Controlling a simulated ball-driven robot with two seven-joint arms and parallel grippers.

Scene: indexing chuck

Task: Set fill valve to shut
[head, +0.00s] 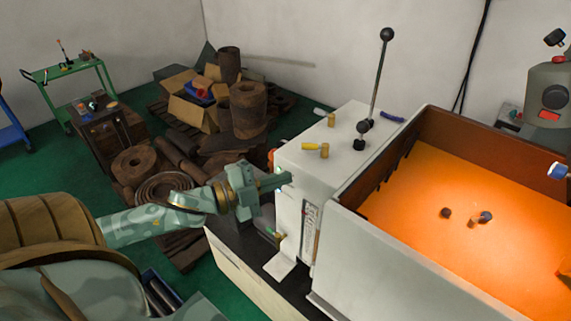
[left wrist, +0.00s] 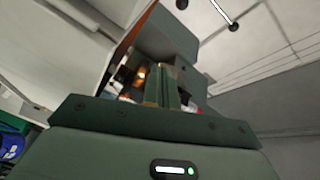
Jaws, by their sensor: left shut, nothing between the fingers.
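On top of the white cabinet (head: 345,140) are small brass valves with coloured levers. One has a yellow lever (head: 310,146), one a pale grey lever (head: 320,111), and a blue lever (head: 391,117) lies farther back. No readable label shows which one is the fill valve. My left gripper (head: 284,181) is shut and empty at the cabinet's left side, below the top edge and in front of the yellow lever. In the left wrist view its closed fingers (left wrist: 169,86) point toward a dark green-grey block. Whether the fingertips touch the cabinet cannot be told. My right gripper is not in view.
A tall lever with a black knob (head: 387,34) rises from the cabinet top, beside a short black knob (head: 363,127). An orange-lit open tank (head: 345,235) stands to the right. Coils and boxes (head: 195,110) clutter the floor behind my left arm.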

